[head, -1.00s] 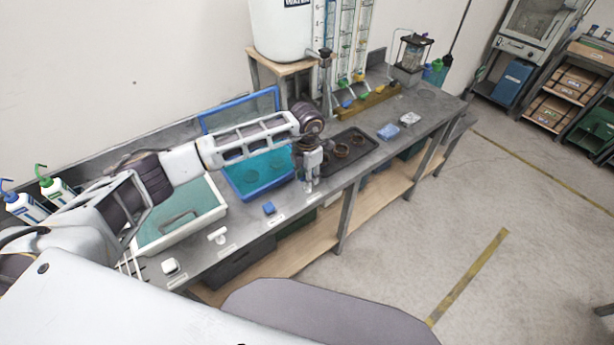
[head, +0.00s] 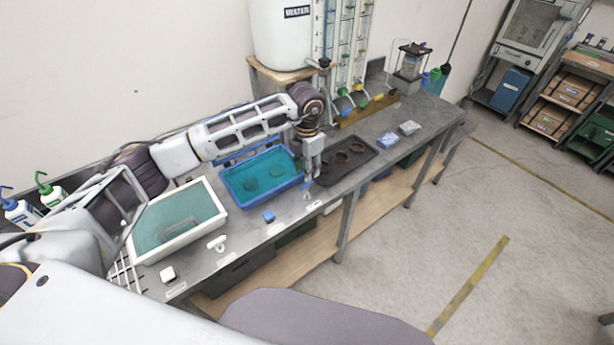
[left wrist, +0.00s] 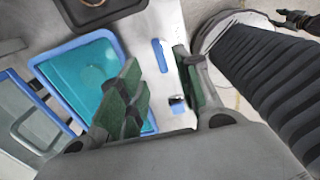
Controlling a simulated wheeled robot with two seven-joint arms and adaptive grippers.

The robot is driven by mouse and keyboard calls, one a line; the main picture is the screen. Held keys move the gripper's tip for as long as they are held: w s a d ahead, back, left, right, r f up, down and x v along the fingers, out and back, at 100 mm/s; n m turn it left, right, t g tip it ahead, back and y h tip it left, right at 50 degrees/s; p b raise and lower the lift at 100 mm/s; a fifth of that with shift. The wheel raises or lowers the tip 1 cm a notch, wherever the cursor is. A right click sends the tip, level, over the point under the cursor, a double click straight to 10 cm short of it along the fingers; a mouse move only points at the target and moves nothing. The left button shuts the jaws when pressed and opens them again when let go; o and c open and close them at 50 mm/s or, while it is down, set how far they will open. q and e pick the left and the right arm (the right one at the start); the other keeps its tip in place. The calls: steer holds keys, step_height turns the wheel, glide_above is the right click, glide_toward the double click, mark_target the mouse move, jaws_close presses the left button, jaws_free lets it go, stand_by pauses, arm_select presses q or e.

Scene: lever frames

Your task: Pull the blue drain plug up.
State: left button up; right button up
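A small blue block (head: 268,216) sits at the counter's front edge before the blue basin (head: 250,203), and looks like the drain plug. In the left wrist view a small blue piece (left wrist: 178,109) lies between the fingers in the picture, with a longer blue bar (left wrist: 160,55) above it; I cannot tell which is the plug. My left gripper (head: 313,168) is over the counter between the blue basin and the dark tray, right of the blue block. In the left wrist view its green-padded fingers (left wrist: 158,95) are apart and empty.
A white-rimmed basin (head: 193,244) stands left of the blue one. A white T-shaped piece (head: 217,243) and a white block (head: 168,273) line the front edge. The dark tray (head: 368,150) is to the right. A dark hand-like part, possibly my right gripper, is at the left wrist view's upper right.

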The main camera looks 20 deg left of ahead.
arm_select(q)
steer(key=shift+r, duration=2.05)
